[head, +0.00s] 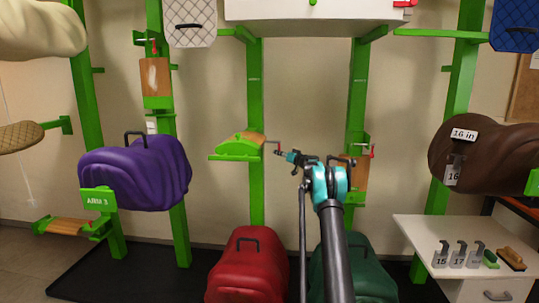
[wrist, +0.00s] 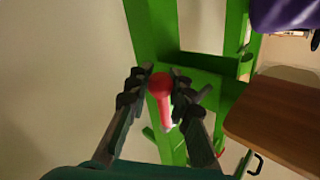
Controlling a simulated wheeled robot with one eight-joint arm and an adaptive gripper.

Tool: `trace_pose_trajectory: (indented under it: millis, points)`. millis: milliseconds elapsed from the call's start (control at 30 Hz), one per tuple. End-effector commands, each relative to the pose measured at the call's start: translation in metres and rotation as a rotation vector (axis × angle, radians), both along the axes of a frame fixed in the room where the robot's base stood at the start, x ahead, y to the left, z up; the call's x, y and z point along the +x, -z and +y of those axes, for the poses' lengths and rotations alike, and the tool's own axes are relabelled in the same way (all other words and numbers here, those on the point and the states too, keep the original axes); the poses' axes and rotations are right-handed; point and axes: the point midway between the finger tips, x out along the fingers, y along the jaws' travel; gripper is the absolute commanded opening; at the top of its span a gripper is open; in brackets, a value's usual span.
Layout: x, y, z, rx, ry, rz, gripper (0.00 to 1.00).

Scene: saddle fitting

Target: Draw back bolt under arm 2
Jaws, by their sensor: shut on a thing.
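The red-ended bolt (wrist: 160,88) shows in the wrist view, between the two dark fingers of my gripper (wrist: 158,84). My gripper is shut on its red handle. In the head view my gripper (head: 278,151) is just right of a middle arm (head: 236,150), which stands out level from a green post and has a wooden top. No number is readable on this arm. The bolt itself is hidden or too small to make out in the head view. The wrist view shows green frame parts (wrist: 195,62) behind the bolt and a wooden board (wrist: 275,120) to the right.
A purple covered saddle (head: 135,172) sits left on an arm marked ARM 3. Folded wooden arms hang at upper left (head: 155,76) and right (head: 361,172). Red (head: 248,268) and green (head: 370,265) cases stand below. A white cabinet (head: 425,232) is at right.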

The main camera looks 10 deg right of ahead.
Motion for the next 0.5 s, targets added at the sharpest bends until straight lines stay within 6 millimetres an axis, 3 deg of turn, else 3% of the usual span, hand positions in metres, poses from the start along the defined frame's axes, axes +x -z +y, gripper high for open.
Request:
trace_pose_trajectory:
  millis: [367,400,500]
  points:
    - [-0.0025,0.0000,-0.0080,0.000,-0.001,0.000,0.00]
    - [-0.0025,0.0000,-0.0080,0.000,-0.001,0.000,0.23]
    - [-0.0025,0.0000,-0.0080,0.000,-0.001,0.000,0.35]
